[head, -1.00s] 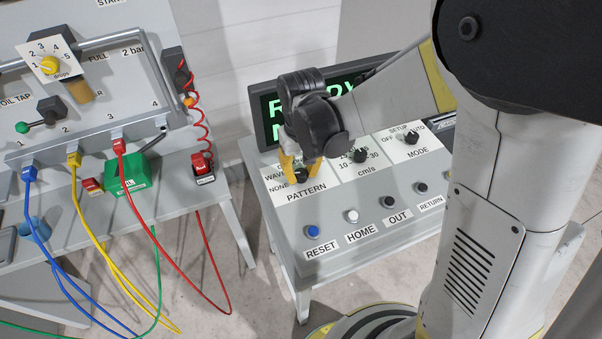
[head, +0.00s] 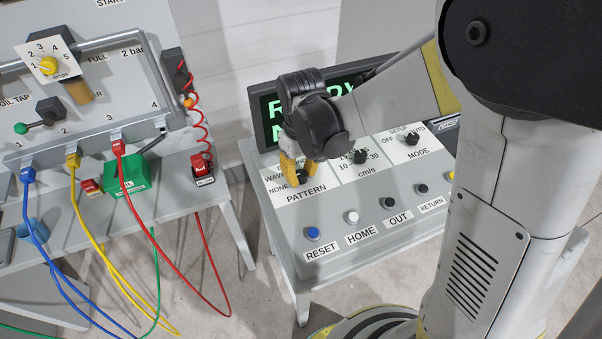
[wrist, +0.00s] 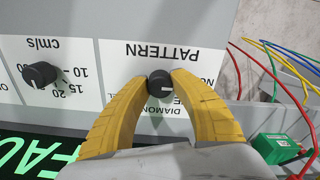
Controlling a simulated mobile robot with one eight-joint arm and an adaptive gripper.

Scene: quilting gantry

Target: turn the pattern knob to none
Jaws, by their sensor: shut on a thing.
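The pattern knob (wrist: 160,84) is black and round with a white pointer mark. It sits above the PATTERN label on the white plate of the control panel. In the wrist view, which shows the labels upside down, the mark points right, toward the side of the partly covered NONE label (wrist: 210,80). My gripper (wrist: 160,80) has its two yellow fingers shut on the knob, one on each side. The fingers cover parts of the labels around it. The knob also shows in the head view (head: 302,177), below my gripper (head: 298,172).
The cm/s knob (head: 360,157) and the mode knob (head: 410,139) stand to the right. The reset button (head: 312,234) and other buttons line the panel's front. A green display (head: 268,115) stands behind. A bench (head: 190,225) with coloured hoses is on the left.

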